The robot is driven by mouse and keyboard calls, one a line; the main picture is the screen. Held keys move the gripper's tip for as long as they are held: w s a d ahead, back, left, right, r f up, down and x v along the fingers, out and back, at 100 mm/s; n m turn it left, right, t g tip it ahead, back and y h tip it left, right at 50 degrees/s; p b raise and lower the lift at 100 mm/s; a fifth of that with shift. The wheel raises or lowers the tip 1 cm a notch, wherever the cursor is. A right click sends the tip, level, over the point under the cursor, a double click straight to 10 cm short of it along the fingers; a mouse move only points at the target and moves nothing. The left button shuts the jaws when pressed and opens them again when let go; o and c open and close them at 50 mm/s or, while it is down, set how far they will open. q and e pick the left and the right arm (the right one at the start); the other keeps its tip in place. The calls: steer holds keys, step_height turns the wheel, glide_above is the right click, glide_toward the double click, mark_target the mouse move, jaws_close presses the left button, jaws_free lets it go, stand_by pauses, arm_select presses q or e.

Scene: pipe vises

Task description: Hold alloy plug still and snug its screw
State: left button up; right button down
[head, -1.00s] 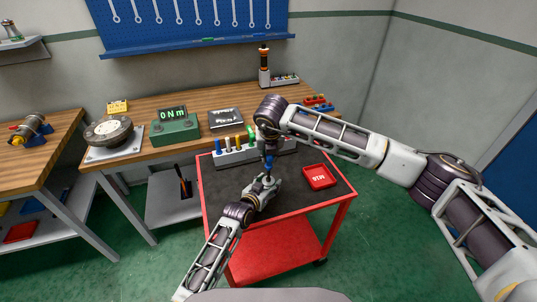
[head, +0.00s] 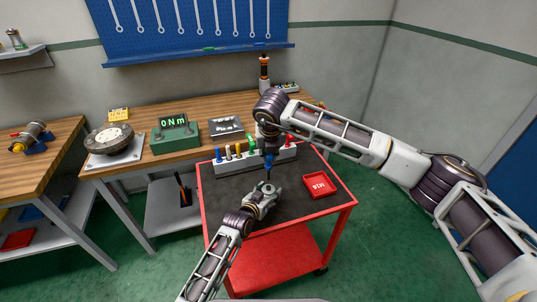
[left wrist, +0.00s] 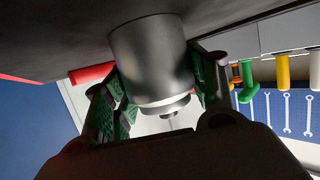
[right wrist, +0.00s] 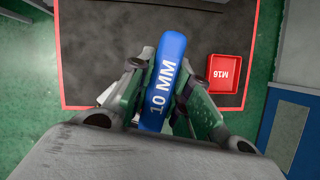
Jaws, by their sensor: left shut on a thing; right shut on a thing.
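The alloy plug (left wrist: 152,62), a smooth grey metal cylinder, sits between the green-padded fingers of my left gripper (left wrist: 158,95), which is shut on it. In the head view this gripper (head: 267,190) is low over the cart's dark top. My right gripper (head: 268,148) is shut on the blue 10 MM driver (right wrist: 165,85), also visible in the head view (head: 269,161). The driver points down above the plug, its thin shaft ending close over it. I cannot tell whether the tip touches the screw. The screw itself is too small or hidden to make out.
A grey rack (head: 228,165) with several coloured handles stands at the back of the red cart (head: 345,207). A red M16 tray (head: 318,185) lies on the right. Behind, a workbench holds a green display (head: 175,133) reading 0 Nm and a round device (head: 110,138).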

arm_select(q)
steer(key=o, duration=1.4)
steer(key=shift+s, duration=0.15)
steer(key=shift+v, duration=5.9)
steer(key=shift+f, duration=0.1)
